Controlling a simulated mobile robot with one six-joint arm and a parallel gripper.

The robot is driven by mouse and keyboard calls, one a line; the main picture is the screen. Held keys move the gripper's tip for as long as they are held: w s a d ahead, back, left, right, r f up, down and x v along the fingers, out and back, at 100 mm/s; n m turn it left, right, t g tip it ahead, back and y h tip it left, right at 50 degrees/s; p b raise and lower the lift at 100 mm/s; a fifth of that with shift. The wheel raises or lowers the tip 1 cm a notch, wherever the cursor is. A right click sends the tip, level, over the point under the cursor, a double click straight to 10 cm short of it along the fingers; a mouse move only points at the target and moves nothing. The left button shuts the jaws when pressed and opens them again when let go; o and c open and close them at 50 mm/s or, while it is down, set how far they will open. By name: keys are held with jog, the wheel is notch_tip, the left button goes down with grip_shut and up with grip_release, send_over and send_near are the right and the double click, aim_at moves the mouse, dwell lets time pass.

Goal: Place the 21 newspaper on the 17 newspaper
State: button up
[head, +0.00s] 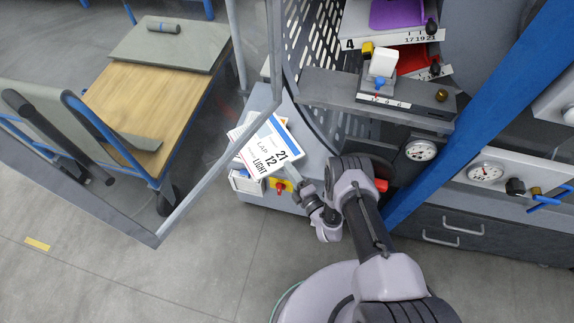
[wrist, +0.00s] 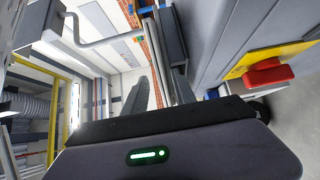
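A white newspaper (head: 262,148) with a blue and an orange band shows in the head view, printed "21", "12", "LAP" and "LIGHT". It is tilted, beside the grey machine front and above a white box. The edge of another orange-and-white sheet shows behind its upper left. My gripper (head: 293,178) is at its lower right edge. The fingertips are hidden or too small to tell whether they touch or hold it.
A red stop button on a yellow plate (wrist: 268,68) is close by on the right in the wrist view. A grey shelf (head: 330,88), a blue post (head: 470,125) and gauges are at right. A transparent door panel (head: 205,190) and a wood-topped cart (head: 140,95) stand left. The floor in front is clear.

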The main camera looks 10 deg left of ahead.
jog(key=p+v, duration=0.2)
jog(key=v, duration=0.8)
jog(key=shift+p, duration=0.3)
jog(key=shift+a, duration=0.1)
